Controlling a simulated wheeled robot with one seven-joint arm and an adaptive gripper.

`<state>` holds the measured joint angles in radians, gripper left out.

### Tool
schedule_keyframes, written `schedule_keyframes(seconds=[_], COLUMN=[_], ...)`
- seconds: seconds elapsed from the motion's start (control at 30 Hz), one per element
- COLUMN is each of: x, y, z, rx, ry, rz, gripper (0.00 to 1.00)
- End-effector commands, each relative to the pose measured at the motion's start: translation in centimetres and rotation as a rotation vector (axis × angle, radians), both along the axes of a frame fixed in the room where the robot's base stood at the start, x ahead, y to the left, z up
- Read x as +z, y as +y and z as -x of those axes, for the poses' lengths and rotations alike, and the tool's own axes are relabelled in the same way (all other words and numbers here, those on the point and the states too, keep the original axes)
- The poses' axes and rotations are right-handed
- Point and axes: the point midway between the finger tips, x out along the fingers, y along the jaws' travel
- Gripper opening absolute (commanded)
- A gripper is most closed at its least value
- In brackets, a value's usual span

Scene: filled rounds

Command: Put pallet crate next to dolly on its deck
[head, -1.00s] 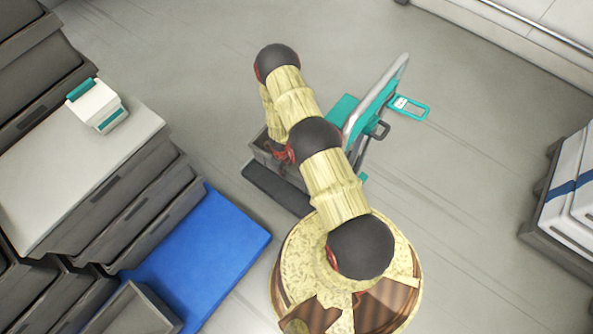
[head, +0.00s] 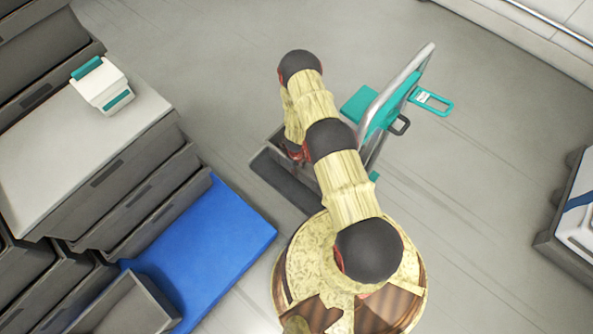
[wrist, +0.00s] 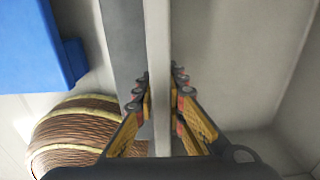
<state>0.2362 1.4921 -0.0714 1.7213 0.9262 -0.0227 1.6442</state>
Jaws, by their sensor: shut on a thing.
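My gripper (wrist: 162,85) is shut on the upright wall of a grey pallet crate (wrist: 158,35) in the wrist view, with a finger on each side. The crate's pale interior spreads to the right there. In the head view the crate (head: 276,143) shows only in part beneath my arm, which also hides my gripper's fingers. The dolly, with its teal deck (head: 360,102) and grey tube handle (head: 396,82), stands just right of the crate. My arm covers the deck's near part, so I cannot tell whether the crate is over it or touches it.
A blue pallet (head: 215,245) lies at the left with an open grey crate (head: 122,308) on it. Stacked grey crates (head: 150,150) carry a white and teal device (head: 101,86). Another pallet load (head: 577,225) stands at the right edge. The floor right of the dolly is clear.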

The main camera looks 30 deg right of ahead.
Motion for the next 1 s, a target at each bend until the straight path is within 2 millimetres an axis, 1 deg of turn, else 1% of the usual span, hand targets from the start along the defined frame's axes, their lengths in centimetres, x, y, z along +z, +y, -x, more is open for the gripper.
schedule_keyframes(seconds=[0.07,0.2,0.23,0.53,0.87,0.93,1.0], x=[0.2,-0.2,-0.3,-0.2,-0.1,0.4,1.3], y=[-0.1,-0.1,0.0,0.0,0.0,0.0,0.0], z=[-0.2,-0.2,0.0,0.0,0.0,0.0,-0.1], rx=[0.0,0.0,0.0,0.0,0.0,0.0,0.0], ry=[-0.003,-0.003,0.0,0.0,0.0,0.0,-0.001], rz=[0.002,0.001,0.0,0.0,0.0,0.0,0.001], gripper=[0.0,0.0,0.12,0.29,0.3,0.3,0.3])
